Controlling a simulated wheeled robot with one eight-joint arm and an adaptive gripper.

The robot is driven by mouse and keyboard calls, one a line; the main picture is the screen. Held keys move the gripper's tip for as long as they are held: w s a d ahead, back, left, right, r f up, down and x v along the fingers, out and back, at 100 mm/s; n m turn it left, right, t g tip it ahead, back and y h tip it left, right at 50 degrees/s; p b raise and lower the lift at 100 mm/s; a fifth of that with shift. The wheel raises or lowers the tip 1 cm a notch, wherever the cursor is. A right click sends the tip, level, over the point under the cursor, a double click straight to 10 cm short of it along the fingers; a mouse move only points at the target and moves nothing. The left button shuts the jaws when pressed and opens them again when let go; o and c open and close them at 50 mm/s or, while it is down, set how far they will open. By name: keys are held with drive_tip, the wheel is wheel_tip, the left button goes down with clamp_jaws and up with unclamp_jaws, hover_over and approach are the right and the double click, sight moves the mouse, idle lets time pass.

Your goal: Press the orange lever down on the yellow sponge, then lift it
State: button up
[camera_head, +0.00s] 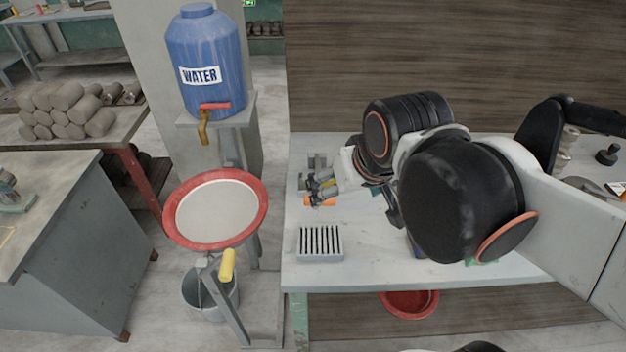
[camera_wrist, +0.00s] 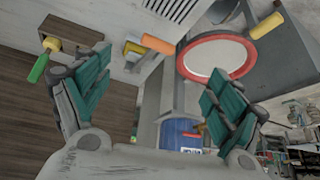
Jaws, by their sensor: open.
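The orange lever (camera_wrist: 158,45) is a short orange cylinder in the upper middle of the wrist view, on a grey fixture. A small yellow block (camera_wrist: 134,48), probably the sponge, sits just left of it; I cannot tell if they touch. In the head view, the orange part (camera_head: 318,201) shows small at the left of the worktable, partly covered by grey parts. My gripper (camera_wrist: 159,64) is open and empty, its two green-padded fingers wide apart. The lever lies in the gap between them in the picture, apparently beyond the tips. My wrist hides much of this area in the head view.
A slotted grey block (camera_head: 320,243) sits on the pale worktable (camera_head: 300,275) near the lever. A red-rimmed basin (camera_head: 216,210) stands left of the table, below a blue water container (camera_head: 203,50). A green-handled tool (camera_wrist: 39,68) shows at left in the wrist view.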

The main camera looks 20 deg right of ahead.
drive_tip(key=w+f+m+g+p, duration=0.25)
drive_tip(key=w+g, duration=0.35)
drive_tip(key=w, duration=0.7)
drive_tip(key=shift+m, duration=0.25)
wheel_tip(320, 180, down, 13)
drive_tip(key=b, duration=0.4)
drive_tip(key=shift+r, duration=0.1)
drive_tip(key=shift+r, duration=0.1)
drive_tip(key=c, duration=1.5)
